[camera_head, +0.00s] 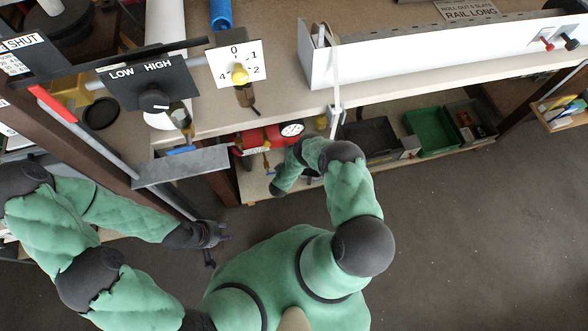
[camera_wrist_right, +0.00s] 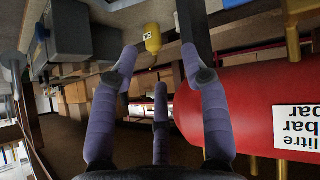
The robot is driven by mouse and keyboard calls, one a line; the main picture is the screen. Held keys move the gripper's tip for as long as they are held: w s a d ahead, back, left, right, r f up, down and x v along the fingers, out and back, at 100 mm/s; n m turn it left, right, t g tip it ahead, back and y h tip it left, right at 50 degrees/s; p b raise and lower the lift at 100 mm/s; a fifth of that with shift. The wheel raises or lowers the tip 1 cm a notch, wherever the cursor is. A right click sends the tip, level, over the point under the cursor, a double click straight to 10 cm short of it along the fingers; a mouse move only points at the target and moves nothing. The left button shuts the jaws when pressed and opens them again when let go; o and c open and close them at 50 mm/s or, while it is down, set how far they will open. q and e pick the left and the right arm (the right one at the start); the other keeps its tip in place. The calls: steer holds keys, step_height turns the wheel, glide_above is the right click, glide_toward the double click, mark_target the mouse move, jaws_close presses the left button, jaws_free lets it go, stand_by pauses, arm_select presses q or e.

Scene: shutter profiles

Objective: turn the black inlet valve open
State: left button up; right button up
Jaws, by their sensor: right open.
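I cannot pick out the black inlet valve for certain in either view. A red tank (camera_head: 262,138) with a white gauge (camera_head: 291,129) sits on the low shelf under the bench. In the right wrist view the red tank (camera_wrist_right: 250,105) fills the right side. My right gripper (camera_wrist_right: 158,65) is open, its purple fingers spread beside the tank with nothing between them. The right finger overlaps the tank's left end in the picture; I cannot tell whether they touch. My left gripper (camera_head: 222,236) hangs low at the left, away from the tank; its finger opening is unclear.
A LOW/HIGH panel with a black knob (camera_head: 153,101) and a numbered dial plate (camera_head: 236,64) stand above the bench. A green tray (camera_head: 431,131) and dark trays share the low shelf. A yellow bottle (camera_wrist_right: 152,38) stands ahead. The floor at right is clear.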

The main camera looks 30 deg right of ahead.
steer(key=shift+d+f, duration=0.1)
stand_by(0.5)
steer(key=s+a+r+m+t+y+p, duration=0.15)
steer(key=a+r+m+t, duration=0.35)
steer(key=a+r+m, duration=0.9)
steer(key=s+a+r+m+t+y, duration=0.15)
steer(key=a+r+m+t, duration=0.6)
steer(key=m, duration=1.05)
steer(key=w+r+g+b, duration=0.1)
steer(key=w+b, duration=0.2)
steer(key=w, duration=0.6)
steer(key=shift+w+d+r+n+g+h, duration=0.15)
steer(key=shift+d+r+n+g+h, duration=0.15)
steer(key=shift+d+g+h, duration=0.1)
jaws_close()
